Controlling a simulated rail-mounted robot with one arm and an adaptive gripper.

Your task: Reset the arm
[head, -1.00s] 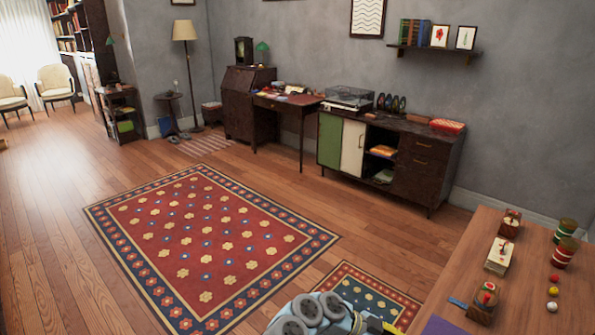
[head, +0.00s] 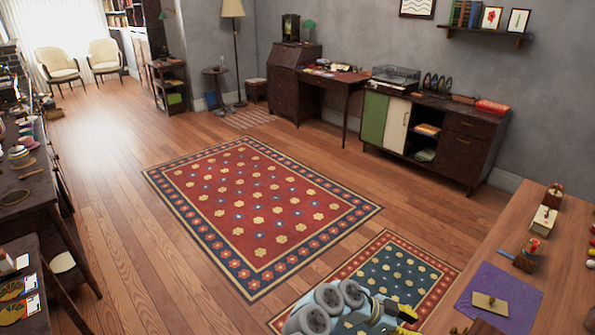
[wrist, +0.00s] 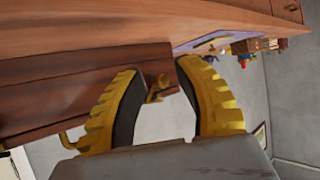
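My arm reaches in from the bottom edge of the head view, beside the right-hand table, with part of my yellow gripper (head: 407,314) showing at its end. In the wrist view my gripper (wrist: 158,68) has its two yellow, dark-padded fingers apart. A brass-coloured knob (wrist: 156,90) on a wooden front shows in the gap; I see no object gripped. The wrist picture is tilted, with the wooden table (wrist: 80,40) across its upper part.
The wooden table (head: 562,262) at right carries a purple mat (head: 520,296) with a small board (head: 490,303) and several small items. Dark tables (head: 35,195) with dishes stand at left. The floor and red rug (head: 262,215) between are clear.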

